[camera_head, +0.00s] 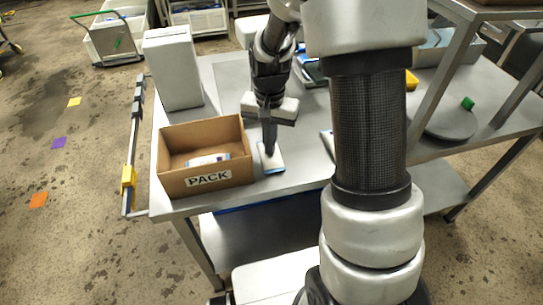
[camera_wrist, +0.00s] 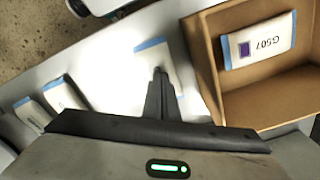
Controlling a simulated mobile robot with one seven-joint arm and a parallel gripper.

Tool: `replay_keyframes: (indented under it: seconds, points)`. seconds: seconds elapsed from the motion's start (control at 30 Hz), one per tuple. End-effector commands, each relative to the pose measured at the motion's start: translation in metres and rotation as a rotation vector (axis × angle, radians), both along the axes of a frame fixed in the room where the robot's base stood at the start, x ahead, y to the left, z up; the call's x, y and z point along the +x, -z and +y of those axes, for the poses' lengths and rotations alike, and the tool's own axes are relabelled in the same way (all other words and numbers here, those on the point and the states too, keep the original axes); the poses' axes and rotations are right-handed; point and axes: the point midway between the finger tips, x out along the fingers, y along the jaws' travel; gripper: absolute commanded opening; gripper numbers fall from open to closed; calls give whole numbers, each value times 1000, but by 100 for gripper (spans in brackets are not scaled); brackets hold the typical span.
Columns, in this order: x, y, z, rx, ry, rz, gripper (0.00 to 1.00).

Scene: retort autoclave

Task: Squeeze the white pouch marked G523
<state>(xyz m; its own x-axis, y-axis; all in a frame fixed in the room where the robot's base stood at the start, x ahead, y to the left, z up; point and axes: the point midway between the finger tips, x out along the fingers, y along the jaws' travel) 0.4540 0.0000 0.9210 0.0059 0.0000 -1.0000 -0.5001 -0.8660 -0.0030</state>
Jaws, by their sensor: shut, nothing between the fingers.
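A white pouch with blue ends (camera_head: 271,162) lies flat on the table just right of the cardboard box. It also shows in the wrist view (camera_wrist: 152,54). No marking is readable on it, so I cannot tell whether it is G523. My gripper (camera_head: 269,151) points down at this pouch with its fingers shut and nothing between them. In the wrist view the fingertips (camera_wrist: 160,73) overlap the pouch's lower part. I cannot tell whether they press on it.
The open cardboard box marked PACK (camera_head: 176,188) holds a white pouch marked G507 (camera_wrist: 260,42). Two more white pouches (camera_wrist: 62,94) (camera_wrist: 33,113) lie apart on the table in the wrist view. A tall pale box (camera_head: 172,68) stands behind the carton. A round grey disc (camera_head: 450,126) sits at right.

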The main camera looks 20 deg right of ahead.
Motion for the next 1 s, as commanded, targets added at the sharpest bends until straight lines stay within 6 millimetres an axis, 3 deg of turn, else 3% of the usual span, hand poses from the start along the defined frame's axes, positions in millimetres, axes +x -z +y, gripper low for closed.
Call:
replay_keyframes:
  seconds: [0.57,1.0]
  points:
    - [-5,5,0,0,0,14,0]
    - [-2,-32,0,0,0,7,0]
